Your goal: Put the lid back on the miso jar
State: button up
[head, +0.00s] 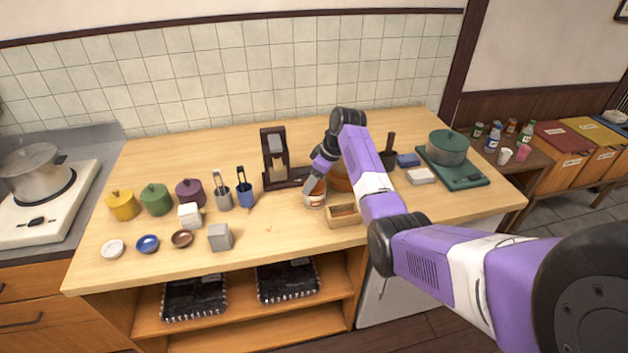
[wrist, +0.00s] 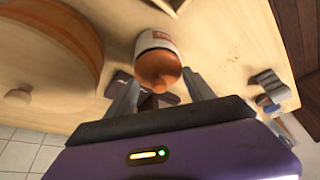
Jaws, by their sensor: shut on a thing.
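The miso jar (head: 314,201) is a small white pot with a reddish label, upright on the wooden counter near its front middle. It also shows in the wrist view (wrist: 155,40). An orange-brown domed lid with a small knob (wrist: 158,66) is at the jar's mouth, between my fingers. I cannot tell whether it is seated or just above the rim. My gripper (wrist: 160,80) is shut on the lid, with one finger on each side. In the head view my gripper (head: 312,188) points down at the jar and hides most of the lid.
A large round wooden tub (wrist: 60,35) stands close beside the jar. A small wooden box (head: 343,220) is just right of the jar, and a dark stand (head: 270,150) is behind. Pots, cups and small dishes fill the left. Bare counter lies in front-left of the jar.

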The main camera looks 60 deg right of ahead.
dwell(0.3)
jog(key=o, duration=1.7)
jog(key=shift+r, duration=0.1)
jog(key=shift+r+p, duration=1.9)
jog(key=shift+r, duration=1.5)
grip_shut()
